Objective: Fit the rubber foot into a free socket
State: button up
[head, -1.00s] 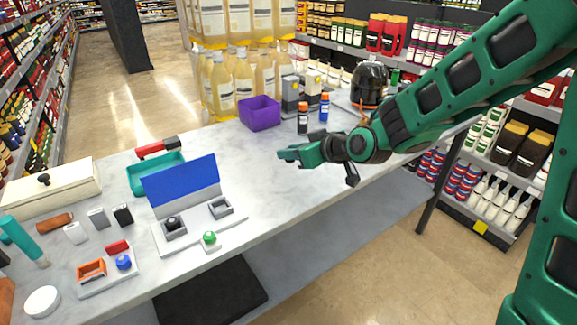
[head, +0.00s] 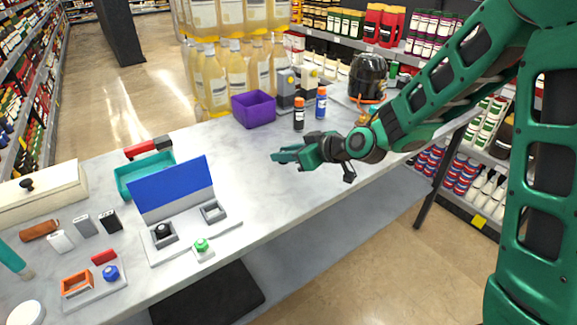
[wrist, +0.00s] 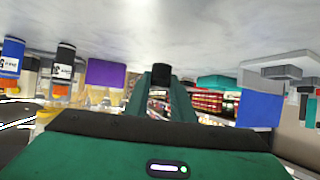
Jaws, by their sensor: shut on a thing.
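My gripper (head: 280,156) is above the middle of the table, right of the blue-backed station. It also shows in the wrist view (wrist: 161,88), its fingers shut on a small black piece (wrist: 160,77), which looks like the rubber foot. In the head view I cannot make out the held piece. The light grey station (head: 182,258) has two grey square sockets at the foot of its blue panel (head: 173,190). The left socket (head: 166,239) has a black round piece in it. The right socket (head: 213,212) looks empty.
A green knob (head: 201,244) sits at the station's front edge. A teal tray (head: 122,186) is behind the panel; a purple bin (head: 254,108) and bottles (head: 299,120) stand farther back. An orange frame (head: 76,284) is at lower left. Table between gripper and station is clear.

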aim_at(288, 174)
jog(key=shift+w+d+f, duration=0.25)
jog(key=shift+d+f, duration=0.05)
jog(key=shift+d, duration=0.1)
jog(key=shift+f, duration=2)
jog(key=o, duration=1)
jog(key=shift+f, duration=0.1)
jog(key=v, duration=1.2)
